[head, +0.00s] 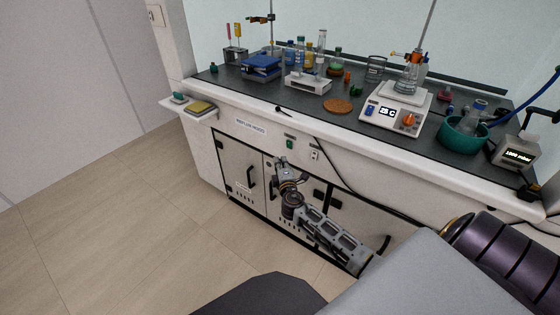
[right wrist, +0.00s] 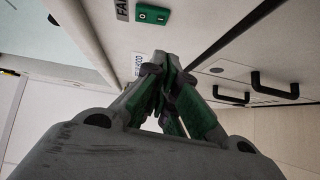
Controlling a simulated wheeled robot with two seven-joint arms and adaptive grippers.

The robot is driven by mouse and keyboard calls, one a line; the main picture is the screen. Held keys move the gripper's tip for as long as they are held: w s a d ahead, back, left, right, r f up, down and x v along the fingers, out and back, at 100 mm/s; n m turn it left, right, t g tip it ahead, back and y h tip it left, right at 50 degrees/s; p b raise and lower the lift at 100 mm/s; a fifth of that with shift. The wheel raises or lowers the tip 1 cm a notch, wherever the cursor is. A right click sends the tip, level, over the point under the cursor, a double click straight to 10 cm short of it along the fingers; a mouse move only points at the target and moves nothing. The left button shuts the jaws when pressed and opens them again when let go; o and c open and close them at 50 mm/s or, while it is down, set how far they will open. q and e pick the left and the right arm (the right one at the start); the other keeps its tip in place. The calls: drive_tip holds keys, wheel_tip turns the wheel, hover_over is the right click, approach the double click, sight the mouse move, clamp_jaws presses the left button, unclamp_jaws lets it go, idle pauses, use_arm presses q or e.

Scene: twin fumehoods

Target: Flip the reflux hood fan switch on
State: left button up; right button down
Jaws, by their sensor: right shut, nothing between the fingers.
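The green fan switch (head: 290,143) sits on the white front panel below the bench top, right of the "REFLUX HOOD" label (head: 250,127). In the right wrist view the switch (right wrist: 153,14) shows "O" and "I" marks beside a partly cut-off "FA" label (right wrist: 123,8). I cannot tell which way it is set. My right gripper (head: 284,166) is in front of the cabinet, just below the switch in the head view. Its fingers (right wrist: 163,62) are shut and empty, apart from the switch in the right wrist view. My left gripper is not in view.
A white outlet (head: 314,155) is right of the switch, with a black cable (head: 335,170) hanging past it. Cabinet doors with black handles (head: 250,177) are below. The bench top holds a hotplate (head: 395,112), a teal bowl (head: 462,136) and glassware. The floor at left is clear.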

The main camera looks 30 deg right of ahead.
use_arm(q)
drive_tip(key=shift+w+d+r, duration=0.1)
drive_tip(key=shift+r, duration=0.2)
use_arm(e)
drive_tip(key=v, duration=0.7)
drive_tip(key=shift+s+f, duration=0.35)
drive_tip(key=shift+f, duration=0.15)
drive_tip(key=shift+a, duration=0.1)
